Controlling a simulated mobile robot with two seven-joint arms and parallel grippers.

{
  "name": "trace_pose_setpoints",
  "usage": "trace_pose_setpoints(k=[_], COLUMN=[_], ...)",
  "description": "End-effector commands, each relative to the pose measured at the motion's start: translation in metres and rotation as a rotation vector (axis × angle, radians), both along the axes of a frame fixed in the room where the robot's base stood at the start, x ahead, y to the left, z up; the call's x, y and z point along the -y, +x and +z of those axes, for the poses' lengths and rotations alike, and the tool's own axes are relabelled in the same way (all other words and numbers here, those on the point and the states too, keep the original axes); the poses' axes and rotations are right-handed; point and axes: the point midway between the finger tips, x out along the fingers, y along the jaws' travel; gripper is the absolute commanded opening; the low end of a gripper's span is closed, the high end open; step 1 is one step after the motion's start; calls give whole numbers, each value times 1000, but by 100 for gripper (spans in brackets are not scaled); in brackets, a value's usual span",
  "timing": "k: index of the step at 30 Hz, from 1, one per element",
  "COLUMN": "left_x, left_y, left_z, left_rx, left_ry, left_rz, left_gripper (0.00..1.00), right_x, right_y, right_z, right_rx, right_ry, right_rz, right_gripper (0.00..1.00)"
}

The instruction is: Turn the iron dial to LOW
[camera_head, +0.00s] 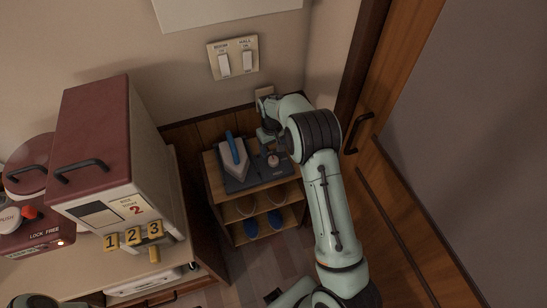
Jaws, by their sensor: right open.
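The iron (233,160), pale with a blue handle, rests on a dark base (240,184) on top of a small wooden shelf unit. A small round knob (273,159), which looks like the iron dial, is at the right side of this base. Its marks and pointer are too small to read. My right gripper (270,148) is open just above and behind the knob, pointing down. I cannot tell whether its fingers touch the knob. My right arm comes in from the lower right and hides part of the wall behind. My left gripper is not in view.
The shelf unit (223,190) holds slippers (250,228) below. A white and red cabinet (120,150) with yellow number tags stands on a counter at left. A wooden door (400,110) with a dark handle is close on the right. Two wall switches (234,58) are above.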

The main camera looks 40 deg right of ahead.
Motion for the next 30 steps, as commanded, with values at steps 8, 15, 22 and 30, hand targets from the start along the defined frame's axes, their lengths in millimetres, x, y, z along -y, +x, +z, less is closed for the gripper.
trace_pose_setpoints(k=[8,15,22,30], left_x=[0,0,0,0], left_y=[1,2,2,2], left_z=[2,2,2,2], left_rx=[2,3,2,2], left_ry=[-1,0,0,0], left_rz=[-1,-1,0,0], left_gripper=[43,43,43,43], right_x=[1,2,2,2], right_y=[-1,0,0,0], right_z=[-53,-71,-72,-72], right_rx=[-2,0,1,1], right_ry=[0,1,1,1], right_rz=[0,-1,-1,0], right_gripper=[69,69,69,13])
